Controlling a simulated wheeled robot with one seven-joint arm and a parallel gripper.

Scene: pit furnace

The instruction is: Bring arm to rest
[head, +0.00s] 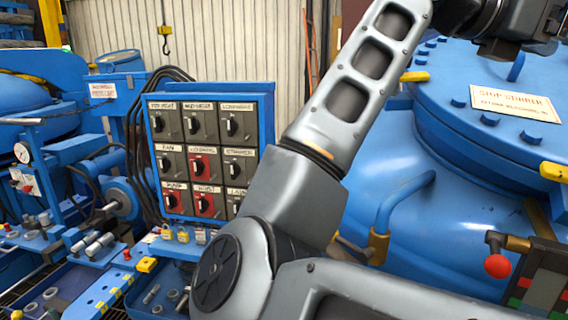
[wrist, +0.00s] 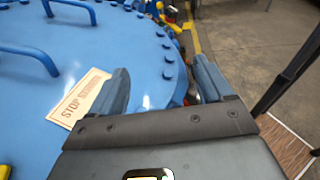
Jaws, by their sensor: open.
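My gripper (wrist: 164,82) shows in the wrist view with its two blue-grey fingers spread apart and nothing between them. Beyond them lie the bolted rim of the blue furnace lid (wrist: 110,38) and the floor. In the head view my arm (head: 340,110) rises from the bottom centre to the top right, bent at the elbow. Its dark wrist end is over the far side of the lid (head: 470,70). The fingertips are not clear in the head view.
A control panel (head: 258,97) with several rotary switches stands left of my arm. A sign (head: 516,103) lies on the lid. A red-knobbed lever (head: 498,266) is at the lower right. A yellow hook (head: 165,40) hangs at the back. Blue machinery fills the left.

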